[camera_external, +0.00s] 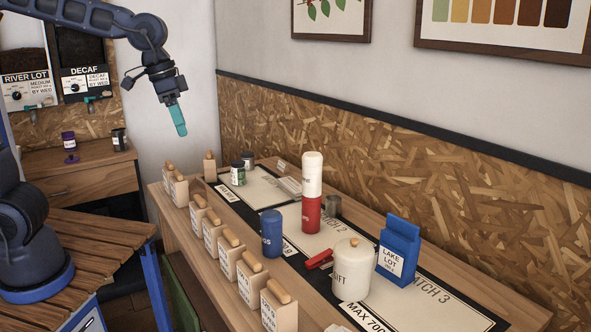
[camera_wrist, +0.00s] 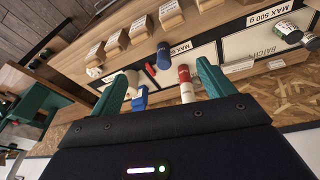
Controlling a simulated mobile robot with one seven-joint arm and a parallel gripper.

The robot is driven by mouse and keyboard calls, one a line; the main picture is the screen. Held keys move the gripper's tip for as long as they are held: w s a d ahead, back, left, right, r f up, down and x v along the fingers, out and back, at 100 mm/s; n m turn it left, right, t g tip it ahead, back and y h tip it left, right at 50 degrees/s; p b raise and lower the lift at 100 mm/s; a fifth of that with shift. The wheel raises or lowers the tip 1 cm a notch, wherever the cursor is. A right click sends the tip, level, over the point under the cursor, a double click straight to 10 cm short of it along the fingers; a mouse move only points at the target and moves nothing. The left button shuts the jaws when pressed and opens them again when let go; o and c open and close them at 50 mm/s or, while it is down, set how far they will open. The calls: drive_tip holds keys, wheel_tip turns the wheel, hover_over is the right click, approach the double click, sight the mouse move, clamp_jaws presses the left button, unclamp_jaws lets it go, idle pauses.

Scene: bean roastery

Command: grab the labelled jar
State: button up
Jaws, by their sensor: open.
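Several jar-like containers carry labels, and I cannot tell which one the task means. A small green jar with a pale label (camera_external: 238,173) stands at the far end of the bench, beside a dark-lidded jar (camera_external: 248,161). Both also show at the right of the wrist view, the green one (camera_wrist: 287,31) and the dark-lidded one (camera_wrist: 311,41). A cream lidded canister (camera_external: 351,271) with dark lettering stands near the front. My gripper (camera_external: 178,120) is raised above and left of the bench's far end. In the wrist view its teal fingers (camera_wrist: 162,72) are apart with nothing held.
A blue can (camera_external: 272,234), a tall red-and-white cylinder (camera_external: 312,195) and a blue bag (camera_external: 398,250) stand on the bench. Labelled wooden blocks (camera_external: 225,255) line its left edge. The chipboard wall (camera_external: 400,165) bounds the right.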

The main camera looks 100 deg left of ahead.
drive_tip(key=w+a+f+n, duration=0.1)
drive_tip(key=w+a, duration=0.1)
drive_tip(key=a, duration=0.5)
drive_tip(key=w+a+f+n, duration=0.2)
drive_tip(key=a, duration=0.4)
drive_tip(key=n+g+h, duration=0.1)
drive_tip(key=n+g, duration=0.2)
drive_tip(key=n, duration=0.4)
hover_over(238, 162)
wheel_tip(238, 162, down, 19)
drive_tip(key=shift+a+r, duration=0.15)
drive_tip(key=shift+r, duration=0.05)
drive_tip(key=shift+s+a+f, duration=0.1)
drive_tip(key=shift+s+f, duration=0.05)
drive_tip(key=shift+f, duration=0.1)
wheel_tip(238, 162, down, 10)
drive_tip(key=shift+f, duration=0.25)
drive_tip(key=c, duration=1.2)
drive_tip(key=shift+r, duration=0.15)
